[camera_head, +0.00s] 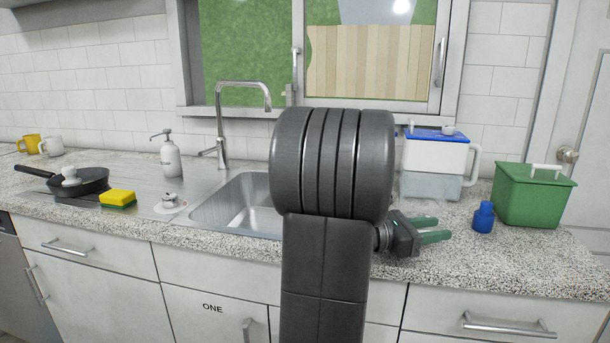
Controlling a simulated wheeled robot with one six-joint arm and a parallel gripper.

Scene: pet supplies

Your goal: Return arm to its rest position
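My gripper (443,228) shows just right of my dark arm, over the counter near its front edge. Its two greenish fingers point right and stand apart, with nothing seen between them. My arm rises in the middle of the view, its large ribbed joint hiding part of the sink and the counter behind it. The fingers point toward a small blue bottle (483,218), with a gap between them and it.
A green lidded bin (532,197) stands at the right, and a clear container with a blue lid (436,165) stands behind my gripper. The sink (233,204), faucet (221,125), soap dispenser (170,158), yellow sponge (118,198) and pan (82,180) are left of my arm.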

